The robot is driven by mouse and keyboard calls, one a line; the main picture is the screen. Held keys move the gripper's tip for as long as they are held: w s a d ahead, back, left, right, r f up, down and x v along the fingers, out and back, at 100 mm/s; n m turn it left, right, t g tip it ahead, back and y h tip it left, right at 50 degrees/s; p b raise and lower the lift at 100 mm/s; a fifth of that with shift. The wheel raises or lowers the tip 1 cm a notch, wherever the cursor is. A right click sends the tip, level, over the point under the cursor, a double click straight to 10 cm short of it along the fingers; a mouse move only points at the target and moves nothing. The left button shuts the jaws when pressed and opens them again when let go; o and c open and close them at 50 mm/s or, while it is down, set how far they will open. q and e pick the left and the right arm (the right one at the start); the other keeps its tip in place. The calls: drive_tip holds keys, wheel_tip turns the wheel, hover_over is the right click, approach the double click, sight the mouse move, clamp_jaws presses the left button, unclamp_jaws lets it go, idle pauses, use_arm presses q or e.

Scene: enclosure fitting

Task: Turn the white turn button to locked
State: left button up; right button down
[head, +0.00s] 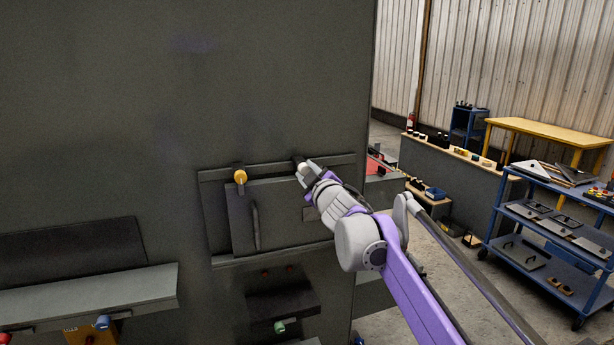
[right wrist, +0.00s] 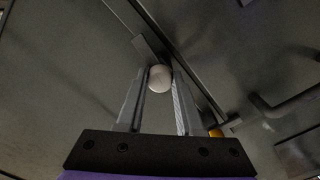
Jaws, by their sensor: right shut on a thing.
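The white turn button (head: 303,168) sits on the upper rail of the dark panel frame, right of the yellow turn button (head: 240,176). In the right wrist view the white turn button (right wrist: 160,78) shows as a round white knob between the fingertips, with a dark bar beside it. My right gripper (head: 306,170) is shut on the white turn button; its fingers also show in the right wrist view (right wrist: 160,85). The exact angle of the button is partly hidden by the gripper. My left gripper is not in view.
A dark door panel (head: 285,215) with a vertical handle (head: 256,227) lies below the buttons. A grey shelf (head: 90,298) juts out at lower left, and a small ledge (head: 283,303) with a green knob (head: 280,327) lies below. A blue cart (head: 550,225) stands at right.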

drive_tip(key=m+b, duration=0.1)
drive_tip(key=m, duration=0.1)
drive_tip(key=m+b, duration=0.1)
drive_tip(key=shift+f+m, duration=0.2)
drive_tip(key=shift+m, duration=0.2)
drive_tip(key=m+b, duration=0.1)
drive_tip(key=m, duration=0.2)
drive_tip(key=shift+r+m, duration=0.1)
drive_tip(key=shift+m, duration=0.2)
drive_tip(key=m+b, duration=0.1)
drive_tip(key=m, duration=0.3)
drive_tip(key=shift+a, duration=0.1)
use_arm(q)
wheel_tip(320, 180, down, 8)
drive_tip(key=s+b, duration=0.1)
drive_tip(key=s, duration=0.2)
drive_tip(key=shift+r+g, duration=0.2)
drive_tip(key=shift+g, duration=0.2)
use_arm(e)
drive_tip(key=m, duration=0.4)
drive_tip(key=shift+r+m, duration=0.1)
drive_tip(key=shift+m, duration=0.2)
drive_tip(key=c, duration=0.5)
unclamp_jaws()
drive_tip(key=shift+c, duration=0.2)
